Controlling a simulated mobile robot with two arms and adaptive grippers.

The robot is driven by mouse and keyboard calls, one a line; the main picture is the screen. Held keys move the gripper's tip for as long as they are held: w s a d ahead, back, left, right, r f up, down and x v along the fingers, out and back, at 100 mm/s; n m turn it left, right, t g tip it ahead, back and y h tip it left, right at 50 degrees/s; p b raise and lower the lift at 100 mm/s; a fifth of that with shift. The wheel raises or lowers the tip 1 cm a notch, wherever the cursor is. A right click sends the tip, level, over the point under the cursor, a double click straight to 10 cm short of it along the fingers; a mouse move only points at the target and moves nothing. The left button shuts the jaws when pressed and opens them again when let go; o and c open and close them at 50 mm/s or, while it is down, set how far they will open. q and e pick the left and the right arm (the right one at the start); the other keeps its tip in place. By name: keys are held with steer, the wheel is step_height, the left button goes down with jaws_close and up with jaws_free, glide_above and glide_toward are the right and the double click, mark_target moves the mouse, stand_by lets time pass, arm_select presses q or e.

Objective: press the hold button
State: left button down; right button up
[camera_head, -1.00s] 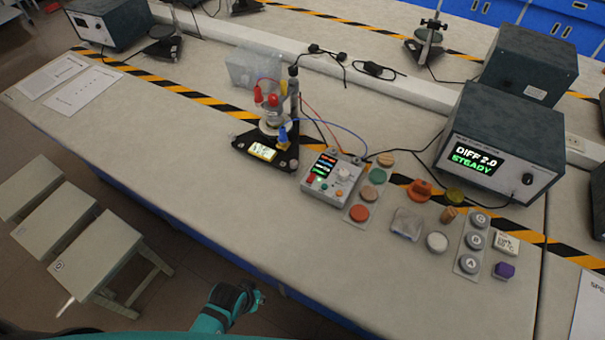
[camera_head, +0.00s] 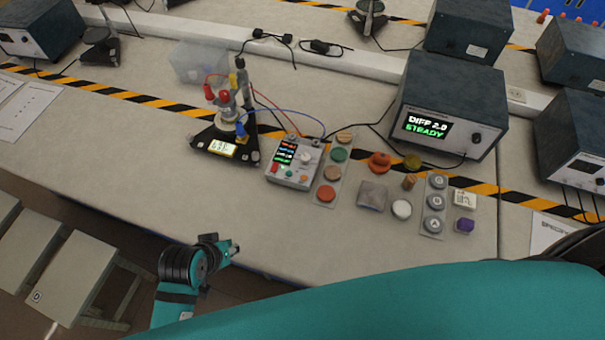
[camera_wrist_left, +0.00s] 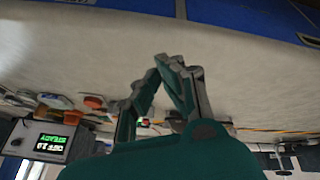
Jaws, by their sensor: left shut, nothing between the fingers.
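A small grey control box (camera_head: 270,176) with a lit screen, a white knob and small coloured buttons stands mid-table. The button labels are too small to read, so I cannot tell which is the hold button. My left gripper (camera_head: 234,247) is shut and empty by the table's front edge, to the lower left of the box and apart from it. Its fingers also show in the left wrist view (camera_wrist_left: 168,62), with pale table surface behind them. My right gripper is out of view.
A black stand (camera_head: 197,143) with wires is left of the box. Strips of round buttons (camera_head: 326,194) (camera_head: 433,225) and loose small items lie to its right. A large meter (camera_head: 455,100) reads "DIFF 2.0 STEADY". Stools (camera_head: 75,270) stand at the lower left.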

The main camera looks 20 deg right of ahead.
arm_select(q)
steer(key=w+d+r+h, duration=0.1)
steer(key=w+d+r, duration=0.1)
steer(key=w+d, duration=0.3)
steer(key=w+d+r+h+p, duration=0.1)
steer(key=w+d+r, duration=0.15)
steer(key=d, duration=0.35)
steer(key=w+d+r+h, duration=0.1)
steer(key=w+d+r, duration=0.1)
steer(key=w+d, duration=0.3)
step_height(320, 180, up, 3)
steer(key=t+h, duration=0.1)
glide_above(303, 176)
steer(key=shift+a+r+p, duration=0.15)
steer(key=shift+p, duration=0.2)
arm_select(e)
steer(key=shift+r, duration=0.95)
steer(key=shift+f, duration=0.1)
